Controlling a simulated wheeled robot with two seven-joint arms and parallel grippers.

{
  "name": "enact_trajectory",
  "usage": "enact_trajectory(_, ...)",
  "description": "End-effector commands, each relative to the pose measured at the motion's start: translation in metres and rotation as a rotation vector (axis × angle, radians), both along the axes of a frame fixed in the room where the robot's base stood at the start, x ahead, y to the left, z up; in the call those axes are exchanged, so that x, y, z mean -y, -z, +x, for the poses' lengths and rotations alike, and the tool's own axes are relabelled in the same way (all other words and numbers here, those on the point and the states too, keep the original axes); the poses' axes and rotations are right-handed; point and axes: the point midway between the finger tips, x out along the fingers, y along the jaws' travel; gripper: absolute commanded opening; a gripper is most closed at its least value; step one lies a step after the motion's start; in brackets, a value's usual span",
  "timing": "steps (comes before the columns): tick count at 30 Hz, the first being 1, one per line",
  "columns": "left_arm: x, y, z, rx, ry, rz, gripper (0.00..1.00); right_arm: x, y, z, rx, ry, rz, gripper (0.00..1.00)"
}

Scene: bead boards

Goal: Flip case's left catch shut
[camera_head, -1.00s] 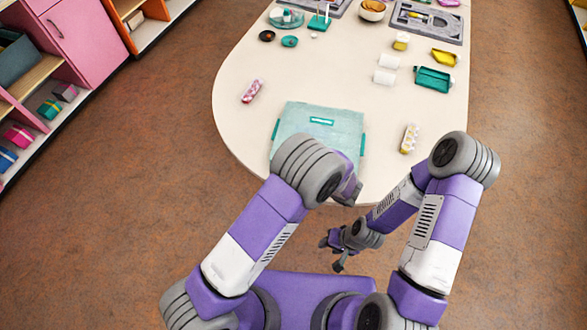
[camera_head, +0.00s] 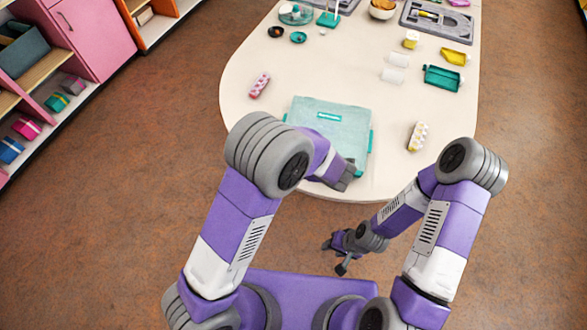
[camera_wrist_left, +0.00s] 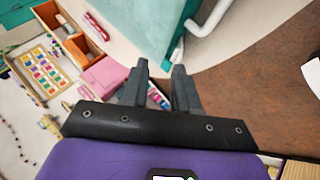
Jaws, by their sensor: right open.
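The case (camera_head: 340,118) is a flat, pale teal box lying near the table's front edge. It has a brighter teal handle-like strip on top. My right gripper (camera_head: 340,258) is open and empty, below the table's front edge.
A pink patterned piece (camera_head: 260,85) lies left of the case and a yellow-and-white one (camera_head: 418,136) right of it. A teal tray (camera_head: 443,78), white rolls (camera_head: 394,76) and a grey tray (camera_head: 436,20) are further back.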

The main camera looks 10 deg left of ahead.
Motion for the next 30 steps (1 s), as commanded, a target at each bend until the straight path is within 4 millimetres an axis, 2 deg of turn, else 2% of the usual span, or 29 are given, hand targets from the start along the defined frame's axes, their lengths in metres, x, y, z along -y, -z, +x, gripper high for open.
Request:
enact_trajectory(1,-0.008,0.004,0.002,-0.002,0.035,-0.056,0.30,0.000,0.020,0.000,0.000,0.000,0.000,0.45)
enact_trajectory(6,-0.022,0.000,-0.007,-0.026,0.181,-0.219,0.30,0.000,0.050,0.000,0.000,0.000,0.000,0.45)
enact_trajectory(10,-0.028,-0.002,-0.021,-0.042,0.272,-0.306,0.30,0.000,0.065,0.000,0.000,0.000,0.000,0.45)
enact_trajectory(16,-0.031,-0.003,-0.035,-0.056,0.341,-0.364,0.30,0.000,0.074,0.000,0.000,0.000,0.000,0.45)
enact_trajectory(20,-0.030,0.005,-0.030,-0.058,0.346,-0.369,0.30,0.000,0.081,0.000,0.000,0.000,0.000,0.45)
enact_trajectory(30,-0.025,0.046,0.001,-0.058,0.345,-0.367,0.30,0.000,0.110,0.000,0.000,0.000,0.000,0.45)
